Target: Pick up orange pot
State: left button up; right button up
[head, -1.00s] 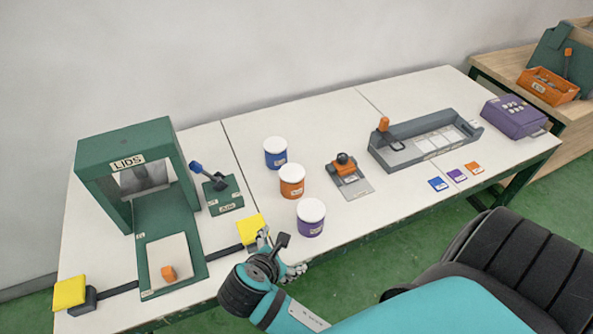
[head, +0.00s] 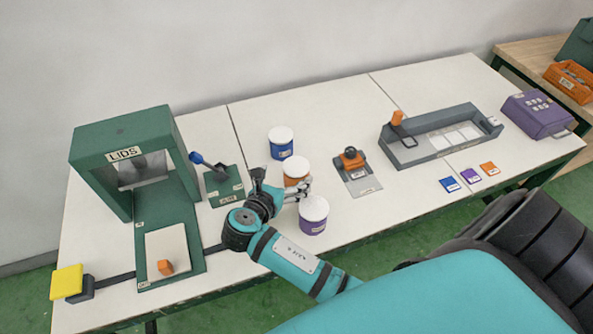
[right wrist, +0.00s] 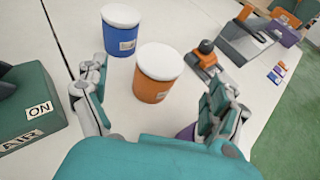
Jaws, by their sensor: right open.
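The orange pot (head: 291,181) with a white lid stands upright on the white table, between the blue pot (head: 281,149) behind it and the purple pot (head: 313,222) in front. In the right wrist view the orange pot (right wrist: 153,88) is ahead of my open right gripper (right wrist: 160,100), roughly between the finger directions, with no finger seen touching it. The blue pot (right wrist: 122,36) stands beyond it to the left. In the head view my right gripper (head: 292,190) is at the front left of the orange pot and partly hides it. My left gripper is not in view.
The green AIR lever box (head: 222,186) is left of my right gripper. The green LIDS press (head: 125,165) stands farther left. A grey tool with an orange part (head: 352,172) lies to the right of the pots. The purple pot is close to my right gripper.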

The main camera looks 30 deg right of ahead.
aim_at(295, 167)
jog(key=x, duration=0.6)
jog(key=shift+w+d+f+p, duration=0.1)
jog(key=shift+d+f+p, duration=0.05)
jog(key=shift+d+p, duration=0.15)
jog(key=shift+a, duration=0.1)
jog(key=c, duration=1.8)
